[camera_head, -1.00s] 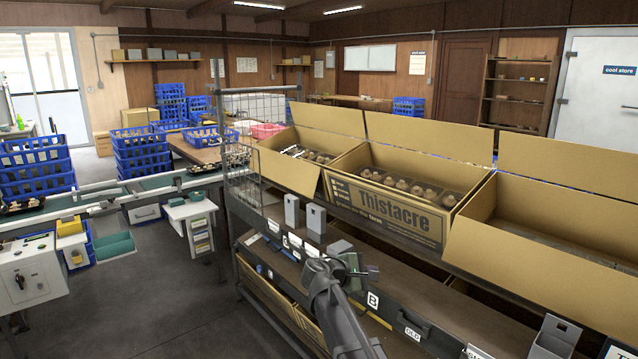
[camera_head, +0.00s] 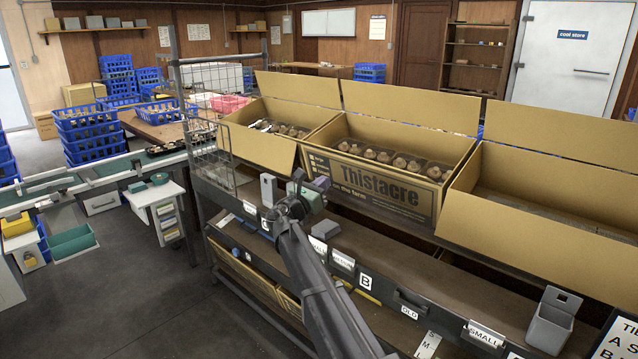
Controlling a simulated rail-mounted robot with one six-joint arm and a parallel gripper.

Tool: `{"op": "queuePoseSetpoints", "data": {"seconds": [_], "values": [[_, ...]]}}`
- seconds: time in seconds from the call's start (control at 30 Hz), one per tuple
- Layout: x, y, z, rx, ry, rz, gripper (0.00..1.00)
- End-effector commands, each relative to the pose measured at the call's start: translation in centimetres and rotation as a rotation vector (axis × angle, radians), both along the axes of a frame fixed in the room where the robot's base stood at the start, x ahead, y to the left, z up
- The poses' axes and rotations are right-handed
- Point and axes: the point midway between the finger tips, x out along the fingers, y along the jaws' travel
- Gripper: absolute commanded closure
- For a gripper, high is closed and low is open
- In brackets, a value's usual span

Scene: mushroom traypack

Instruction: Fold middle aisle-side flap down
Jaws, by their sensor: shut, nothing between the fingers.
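The middle carton (camera_head: 375,190), printed "Thistacre" on its aisle side, stands in a row of three open cartons. Its far flap (camera_head: 410,105) stands up. Its aisle side shows as a printed panel, and I cannot tell flap from wall there. Mushrooms in trays sit inside. My gripper (camera_head: 316,194) is shut and empty, just left of and in front of the middle carton's left end, apart from it as far as I can see. The fingertips are small and partly hidden by my wrist.
The left carton (camera_head: 258,143) and right carton (camera_head: 550,235) have plain flaps leaning out toward the aisle. Below runs a labelled shelf edge with a grey holder (camera_head: 553,320). A wire mesh panel (camera_head: 208,120) stands left of the cartons. The aisle floor (camera_head: 150,290) is clear.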

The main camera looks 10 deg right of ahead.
Motion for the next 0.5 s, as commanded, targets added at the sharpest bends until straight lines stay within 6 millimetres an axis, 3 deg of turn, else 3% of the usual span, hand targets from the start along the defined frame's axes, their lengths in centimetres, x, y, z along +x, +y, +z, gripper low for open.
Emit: {"op": "queuePoseSetpoints", "data": {"seconds": [0.23, 0.3, 0.5], "values": [[3.6, -4.0, 1.8, 0.002, 0.000, -0.002, 1.00], [4.0, -4.5, 3.6, 0.002, 0.000, -0.001, 1.00], [4.7, -5.3, 5.1, 0.002, -0.001, 0.000, 1.00]]}}
